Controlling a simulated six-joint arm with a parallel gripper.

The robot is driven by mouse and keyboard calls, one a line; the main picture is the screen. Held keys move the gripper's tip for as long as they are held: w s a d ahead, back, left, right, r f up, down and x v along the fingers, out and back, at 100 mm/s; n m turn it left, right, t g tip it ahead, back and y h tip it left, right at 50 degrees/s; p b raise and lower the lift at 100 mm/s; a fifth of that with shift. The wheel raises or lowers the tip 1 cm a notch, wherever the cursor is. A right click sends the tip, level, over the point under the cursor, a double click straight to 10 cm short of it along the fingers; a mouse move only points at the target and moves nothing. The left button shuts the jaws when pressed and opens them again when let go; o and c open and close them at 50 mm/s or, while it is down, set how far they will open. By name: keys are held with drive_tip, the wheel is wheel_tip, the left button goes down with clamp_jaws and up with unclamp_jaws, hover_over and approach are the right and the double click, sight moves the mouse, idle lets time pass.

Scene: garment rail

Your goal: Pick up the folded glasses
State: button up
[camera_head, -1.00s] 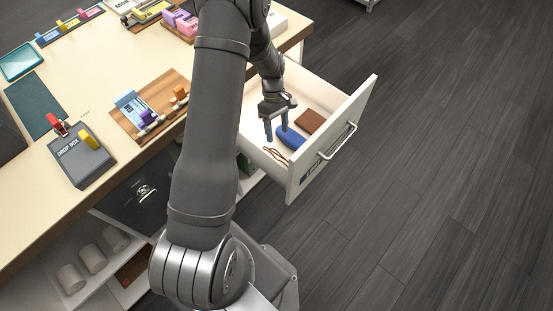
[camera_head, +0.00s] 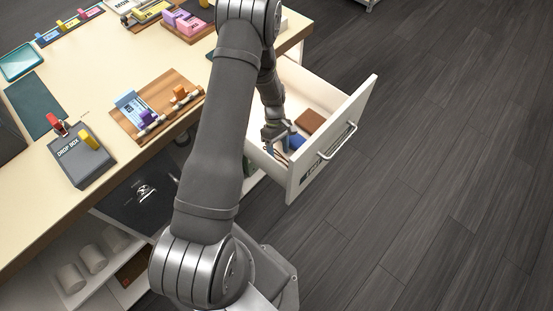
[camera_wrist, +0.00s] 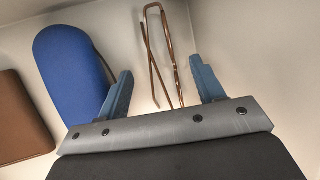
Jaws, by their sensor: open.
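The folded glasses (camera_wrist: 151,45) show in the wrist view as thin brown wire arms lying on the drawer floor near a drawer wall. My gripper (camera_wrist: 167,82) is open, with one blue finger on each side of the glasses in that picture. The gap to the glasses in height is hard to tell. The near end of the glasses is hidden behind the gripper body. In the head view my gripper (camera_head: 280,146) is down inside the open drawer (camera_head: 338,133), near its front corner, and mostly covers the glasses.
A blue case (camera_wrist: 70,72) lies beside the left finger, close to it. A brown wallet (camera_wrist: 20,115) lies further left; it also shows in the head view (camera_head: 309,122). The drawer walls stand close around my gripper. The desk (camera_head: 75,115) is on the left.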

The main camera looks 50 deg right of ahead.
drive_tip(key=c, duration=1.1)
drive_tip(key=shift+o, duration=0.2)
